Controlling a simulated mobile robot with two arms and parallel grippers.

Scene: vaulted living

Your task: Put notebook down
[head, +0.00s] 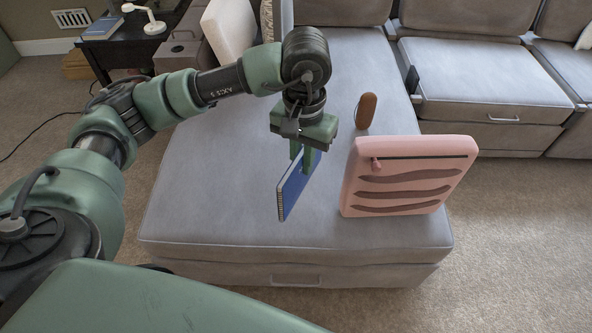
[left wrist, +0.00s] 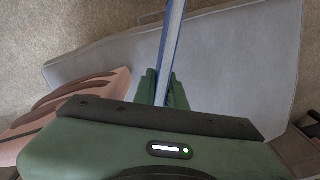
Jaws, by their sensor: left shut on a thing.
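A blue spiral-bound notebook (head: 293,187) hangs upright and edge-on below my left gripper (head: 306,158), over the grey sofa chaise (head: 215,190). The gripper is shut on its upper part. In the left wrist view the notebook (left wrist: 172,45) shows as a thin blue edge between the two green fingers of the left gripper (left wrist: 163,85). Whether its lower edge touches the cushion is hard to tell. My right gripper is not in view.
A pink cushion-like object (head: 410,170) with dark wavy stripes stands on the chaise right of the notebook. A brown rounded object (head: 366,110) stands behind it. The chaise is clear left of the notebook. A dark side table (head: 125,45) with a lamp (head: 150,20) stands back left.

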